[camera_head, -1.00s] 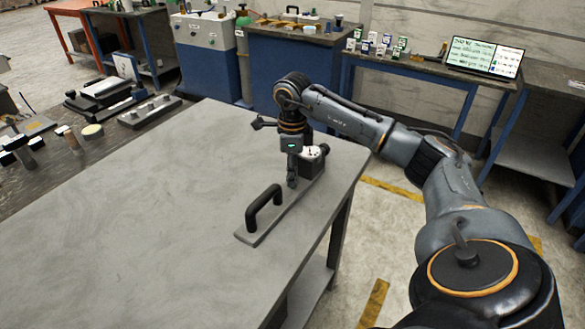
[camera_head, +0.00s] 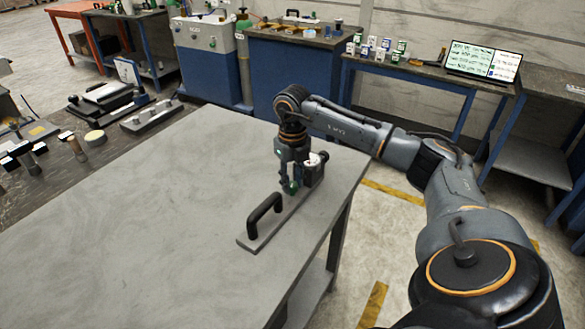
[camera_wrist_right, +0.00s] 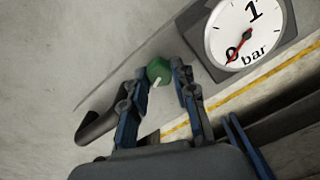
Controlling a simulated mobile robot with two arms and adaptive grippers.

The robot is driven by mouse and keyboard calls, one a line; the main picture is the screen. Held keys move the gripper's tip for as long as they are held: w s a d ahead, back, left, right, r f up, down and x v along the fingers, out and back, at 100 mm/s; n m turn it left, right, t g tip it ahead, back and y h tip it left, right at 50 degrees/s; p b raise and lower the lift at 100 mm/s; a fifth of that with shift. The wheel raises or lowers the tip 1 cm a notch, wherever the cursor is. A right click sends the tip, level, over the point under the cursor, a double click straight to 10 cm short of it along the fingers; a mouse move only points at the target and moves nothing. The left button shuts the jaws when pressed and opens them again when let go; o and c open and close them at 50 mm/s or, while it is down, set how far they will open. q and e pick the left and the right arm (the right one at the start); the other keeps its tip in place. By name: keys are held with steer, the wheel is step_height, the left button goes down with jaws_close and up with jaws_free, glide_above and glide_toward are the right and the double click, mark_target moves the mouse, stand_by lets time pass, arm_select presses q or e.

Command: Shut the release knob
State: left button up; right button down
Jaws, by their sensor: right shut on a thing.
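A green knob (camera_wrist_right: 158,71) with a white mark sits on a grey plate (camera_head: 257,240) on the table. My right gripper (camera_wrist_right: 160,78) is shut on the knob, one finger on each side of it. In the head view the right gripper (camera_head: 290,184) points down at the plate, and the knob is mostly hidden. A black-framed gauge (camera_wrist_right: 250,30) stands on the plate beside the knob. Its red needle points at 0 on the bar scale. The gauge also shows in the head view (camera_head: 316,159). My left gripper is not in view.
A black handle (camera_head: 264,214) rises from the plate's near end, close to my right gripper. The plate lies near the right edge of the grey table (camera_head: 140,220), whose left part is clear. A bench with a tablet (camera_head: 483,62) stands behind.

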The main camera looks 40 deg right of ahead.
mark_target(292, 184)
steer(key=shift+m+p, duration=0.4)
steer(key=shift+m, duration=1.8)
steer(key=c, duration=1.1)
jaws_free()
steer(key=shift+o, duration=0.2)
steer(key=shift+r, duration=0.15)
step_height(292, 184, up, 12)
